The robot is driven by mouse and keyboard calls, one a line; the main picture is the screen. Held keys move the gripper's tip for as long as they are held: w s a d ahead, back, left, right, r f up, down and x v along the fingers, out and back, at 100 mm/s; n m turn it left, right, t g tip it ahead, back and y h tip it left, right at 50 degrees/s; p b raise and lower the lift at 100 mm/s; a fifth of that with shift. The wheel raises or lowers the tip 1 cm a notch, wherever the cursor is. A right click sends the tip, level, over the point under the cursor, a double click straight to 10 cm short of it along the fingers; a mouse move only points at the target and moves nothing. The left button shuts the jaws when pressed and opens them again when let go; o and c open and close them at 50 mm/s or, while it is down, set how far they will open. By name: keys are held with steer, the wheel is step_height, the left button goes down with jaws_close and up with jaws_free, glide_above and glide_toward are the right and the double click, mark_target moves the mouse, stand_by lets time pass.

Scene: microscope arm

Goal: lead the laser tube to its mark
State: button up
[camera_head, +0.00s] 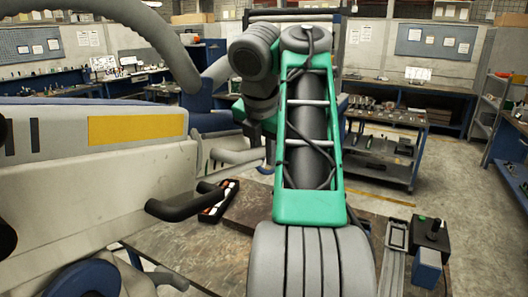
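I cannot pick out the laser tube or its mark for certain. A large pale grey machine (90,180) with a yellow panel (137,129) fills the left side. A thick grey curved tube (163,45) arches above it. A dark rounded handle-like bar (186,204) sticks out from the machine's right side, over the workbench. A green and grey jointed arm, which appears to be mine, rises through the middle and bends left at its top. It covers much of the area behind it. My gripper cannot be made out.
A worn brown workbench (180,250) lies in front. A narrow tray of small items (219,201) sits on it, with a black box with a knob (431,238) and a blue box (427,268) at right. A tool cart (385,150) stands behind. The floor (455,180) at right is clear.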

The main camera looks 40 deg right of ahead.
jaws_close()
stand_by(0.9)
